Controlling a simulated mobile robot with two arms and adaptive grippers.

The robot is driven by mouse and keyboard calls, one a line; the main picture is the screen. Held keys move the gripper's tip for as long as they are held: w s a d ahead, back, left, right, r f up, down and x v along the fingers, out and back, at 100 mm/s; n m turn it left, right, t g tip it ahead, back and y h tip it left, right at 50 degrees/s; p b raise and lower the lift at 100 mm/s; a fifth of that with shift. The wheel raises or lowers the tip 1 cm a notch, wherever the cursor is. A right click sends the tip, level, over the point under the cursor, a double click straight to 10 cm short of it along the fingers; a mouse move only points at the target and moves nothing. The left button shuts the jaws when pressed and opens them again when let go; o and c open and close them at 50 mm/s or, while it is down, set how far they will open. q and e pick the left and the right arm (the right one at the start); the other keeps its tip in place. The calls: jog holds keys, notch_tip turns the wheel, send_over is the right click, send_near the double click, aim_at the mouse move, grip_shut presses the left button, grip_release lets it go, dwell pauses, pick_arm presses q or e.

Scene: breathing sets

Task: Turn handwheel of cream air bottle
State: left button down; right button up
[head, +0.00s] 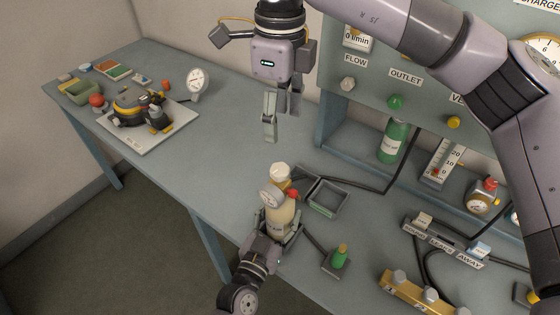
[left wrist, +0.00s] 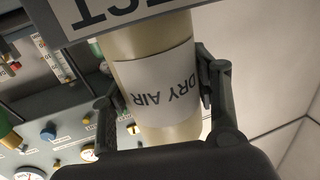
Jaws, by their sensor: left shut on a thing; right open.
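The cream air bottle (head: 280,222) stands roughly upright near the table's front edge. Its pale handwheel (head: 281,170) is at the top, with a round gauge (head: 271,195) and a red knob (head: 293,194) just below. My left gripper (head: 279,229) is shut around the bottle's body from the front. In the left wrist view its fingers lie on both sides of the bottle (left wrist: 155,80), whose DRY AIR label appears upside down. My right gripper (head: 281,118) is open and empty, pointing down above and apart from the handwheel. The bottle's base is mostly hidden by the left gripper.
A small grey tray (head: 345,196) sits right of the bottle, and a green-capped item (head: 340,257) lies nearer the front. A panel (head: 350,105) with valves rises at right, with a green bottle (head: 394,143) below it. A mask on a white board (head: 180,127) is at left. The table between is clear.

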aim_at(280, 168)
notch_tip(280, 168, down, 12)
jog(key=n, duration=2.1)
jog(key=shift+n, duration=0.4)
jog(key=c, duration=1.2)
jog(key=shift+o, duration=0.2)
